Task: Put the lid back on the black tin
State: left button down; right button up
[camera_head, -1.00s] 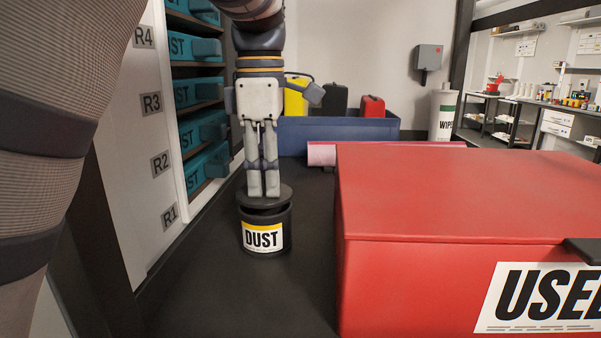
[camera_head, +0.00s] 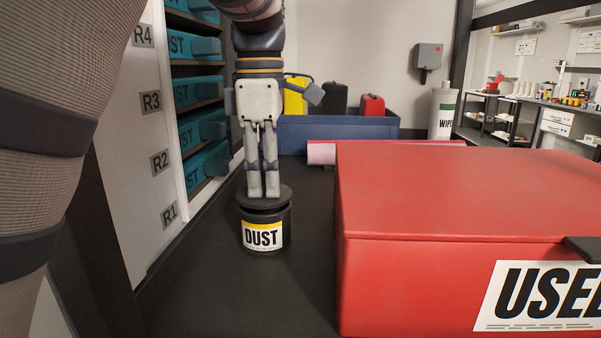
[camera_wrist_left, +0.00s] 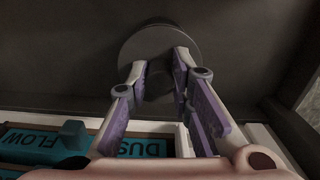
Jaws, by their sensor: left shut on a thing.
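The black tin (camera_head: 284,236) with a yellow and white DUST label stands upright on the dark surface, left of the red box. Its dark round lid (camera_head: 284,196) is directly over the tin's mouth, roughly level. A thin dark band shows between lid and rim; I cannot tell whether they touch. My left gripper (camera_head: 263,192) points down, its fingers shut on the lid at its middle. In the left wrist view the lid (camera_wrist_left: 135,45) is a grey disc beyond the fingers (camera_wrist_left: 161,62). The held part is mostly hidden by the fingers. My right gripper is not in view.
A big red box (camera_head: 450,190) labelled USED stands close on the right. A white rack (camera_head: 160,190) with teal cartridges (camera_head: 203,130) is on the left. Behind are a pink roll (camera_head: 322,153) and a blue bin (camera_head: 340,131). The dark surface before the tin is clear.

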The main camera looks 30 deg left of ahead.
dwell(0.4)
pick_arm(q)
jog(key=c, duration=0.9)
grip_release()
jog(key=shift+o, duration=0.2)
jog(key=shift+r, duration=3.45)
grip_shut()
